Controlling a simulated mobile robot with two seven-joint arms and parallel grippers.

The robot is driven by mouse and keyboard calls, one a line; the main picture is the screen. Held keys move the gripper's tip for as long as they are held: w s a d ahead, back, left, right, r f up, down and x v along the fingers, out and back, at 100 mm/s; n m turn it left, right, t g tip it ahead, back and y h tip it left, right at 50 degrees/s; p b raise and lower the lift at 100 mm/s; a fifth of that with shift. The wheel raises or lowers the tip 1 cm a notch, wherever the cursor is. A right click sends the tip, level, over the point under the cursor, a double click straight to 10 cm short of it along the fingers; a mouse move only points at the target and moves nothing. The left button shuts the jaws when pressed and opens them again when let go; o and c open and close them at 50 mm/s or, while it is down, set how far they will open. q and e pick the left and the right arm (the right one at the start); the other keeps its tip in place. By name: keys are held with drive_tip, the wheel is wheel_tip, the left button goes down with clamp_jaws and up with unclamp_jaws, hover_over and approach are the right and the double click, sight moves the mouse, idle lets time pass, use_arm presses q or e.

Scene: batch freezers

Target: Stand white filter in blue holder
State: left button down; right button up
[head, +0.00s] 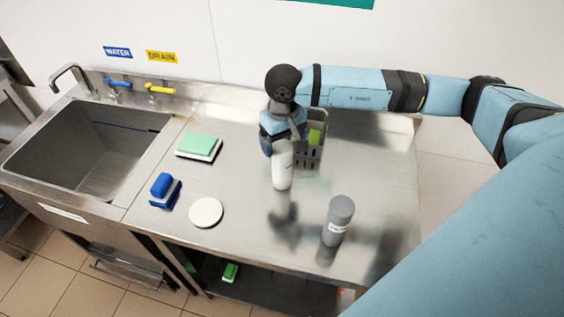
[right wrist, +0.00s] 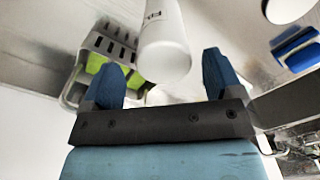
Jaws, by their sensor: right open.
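A white cylinder (head: 282,172) stands upright on the steel counter; it also shows with dark lettering in the right wrist view (right wrist: 163,40). A flat white disc (head: 206,212) lies on the counter at the left. I cannot tell which of these is the filter. A small blue holder-like piece (head: 163,188) with a pale part sits just up and left of the disc. My right gripper (head: 283,140) points down at the top of the white cylinder. In the right wrist view its fingers (right wrist: 160,62) are apart, with the cylinder's near end between them, not gripped. My left gripper is not visible.
A grey basket (head: 316,153) with green things in it stands close behind the right gripper. A grey bottle (head: 338,218) stands front right. A green pad (head: 199,146) lies at the back left, near the sink (head: 88,143). The counter's middle front is clear.

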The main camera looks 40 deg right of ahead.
sight(282, 166)
wheel_tip(282, 166, down, 4)
drive_tip(key=shift+a+f+p, duration=0.15)
drive_tip(key=shift+p, duration=0.4)
drive_tip(key=c, duration=1.5)
